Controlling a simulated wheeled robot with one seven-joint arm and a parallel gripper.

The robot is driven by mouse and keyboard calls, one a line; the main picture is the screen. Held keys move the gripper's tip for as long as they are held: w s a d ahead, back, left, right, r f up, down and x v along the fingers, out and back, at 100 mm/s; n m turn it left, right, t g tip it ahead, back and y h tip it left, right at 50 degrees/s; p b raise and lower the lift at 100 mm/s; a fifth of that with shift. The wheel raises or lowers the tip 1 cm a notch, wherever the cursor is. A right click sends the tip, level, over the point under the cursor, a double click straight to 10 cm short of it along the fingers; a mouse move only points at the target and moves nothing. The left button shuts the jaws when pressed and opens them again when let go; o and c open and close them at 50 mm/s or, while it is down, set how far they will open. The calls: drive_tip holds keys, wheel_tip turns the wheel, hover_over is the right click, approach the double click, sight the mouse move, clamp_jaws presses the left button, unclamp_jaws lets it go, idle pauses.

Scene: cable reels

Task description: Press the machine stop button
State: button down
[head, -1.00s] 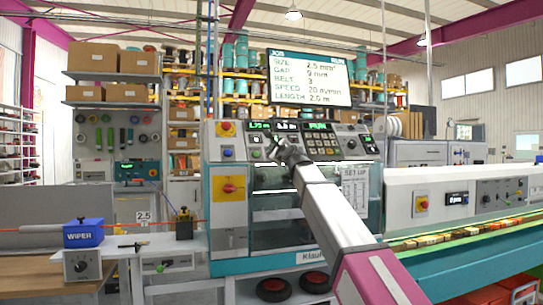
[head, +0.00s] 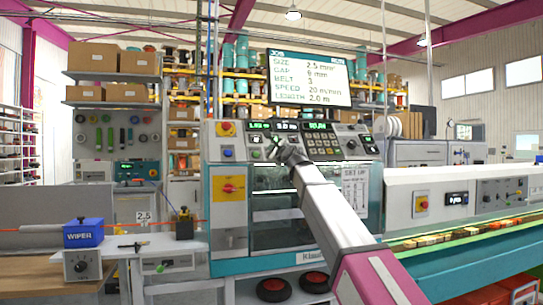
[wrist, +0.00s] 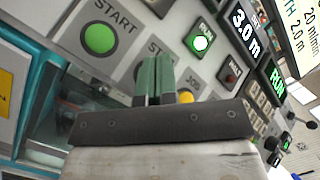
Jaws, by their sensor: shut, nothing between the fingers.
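The machine's control panel (head: 262,140) is in the middle of the head view. My gripper (head: 283,147) is in front of its left part. In the wrist view, my gripper (wrist: 156,72) has its two green fingers together, with nothing between them. The fingers point at the panel just below a partly covered label (wrist: 157,45) reading "ST". The button under that label is mostly hidden behind the fingers, so I cannot tell whether they touch it. The green START button (wrist: 99,38) is to the left. A yellow button (wrist: 186,96) under a JOG label shows to the right.
The green RUN lamp (wrist: 202,43) is lit above the fingers. The blue wiper (head: 84,234) stands on the left bench.

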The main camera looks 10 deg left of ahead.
drive_tip(key=shift+w+a+f, duration=0.3)
drive_tip(key=shift+w+f, duration=0.05)
drive_tip(key=shift+w, duration=0.1)
idle(1.0)
idle(0.3)
drive_tip(key=shift+s+d+r, duration=0.4)
drive_tip(key=shift+s+r, duration=0.05)
drive_tip(key=shift+s, duration=0.15)
drive_tip(key=s+d+r, duration=0.2)
drive_tip(key=s+r, duration=0.1)
drive_tip(key=shift+s, duration=0.25)
idle(0.4)
drive_tip(key=shift+d+f, duration=0.1)
